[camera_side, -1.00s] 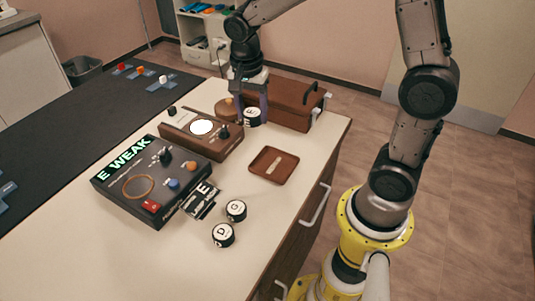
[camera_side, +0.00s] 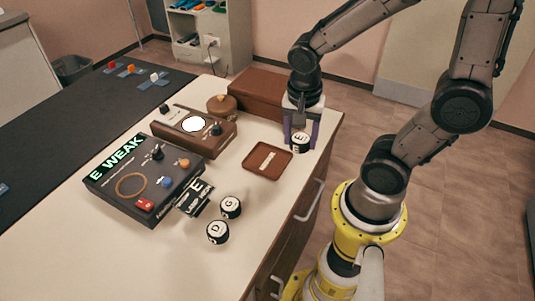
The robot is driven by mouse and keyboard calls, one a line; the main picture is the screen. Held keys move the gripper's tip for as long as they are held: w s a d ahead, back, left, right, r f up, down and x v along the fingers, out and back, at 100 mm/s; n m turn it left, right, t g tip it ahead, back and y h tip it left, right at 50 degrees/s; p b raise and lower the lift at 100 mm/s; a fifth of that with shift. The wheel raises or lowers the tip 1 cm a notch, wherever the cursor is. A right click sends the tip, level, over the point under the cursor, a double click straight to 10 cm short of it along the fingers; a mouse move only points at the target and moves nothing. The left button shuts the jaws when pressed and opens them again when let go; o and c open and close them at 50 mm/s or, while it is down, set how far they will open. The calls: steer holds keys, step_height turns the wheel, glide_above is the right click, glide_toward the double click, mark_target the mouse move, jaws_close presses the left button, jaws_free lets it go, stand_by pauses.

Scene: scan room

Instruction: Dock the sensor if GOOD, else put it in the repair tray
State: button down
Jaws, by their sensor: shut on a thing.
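My gripper (camera_side: 300,138) is shut on a dark round sensor with a white top marked E (camera_side: 300,144), just right of the brown repair tray (camera_side: 249,167). Its height above the table is hard to tell. The tray holds a pale label strip and no sensor. The dark tester box (camera_side: 133,203) shows "E WEAK" on its lit display (camera_side: 118,157). A card marked E (camera_side: 196,194) sits at its front. Two more round sensors, G (camera_side: 231,207) and D (camera_side: 217,232), stand on the table. Which fixture is the dock is unclear.
A brown device with a lit white disc (camera_side: 194,125) and a round brown pot (camera_side: 222,104) stand behind the tray. A large brown case (camera_side: 257,92) is at the back, left of my gripper. The near tabletop (camera_side: 180,265) is clear.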

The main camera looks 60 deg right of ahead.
steer(key=w+d+f, duration=0.1)
steer(key=w+f, duration=0.2)
steer(key=w, duration=0.2)
glide_above(268, 161)
steer(key=f, duration=0.4)
steer(key=shift+s+a+f, duration=0.2)
steer(key=shift+s, duration=0.05)
steer(key=shift+w+f, duration=0.2)
steer(key=shift+f, duration=0.05)
steer(key=shift+w+f, duration=0.1)
steer(key=shift+f, duration=1.55)
steer(key=shift+f, duration=0.1)
steer(key=shift+c, duration=0.8)
jaws_free()
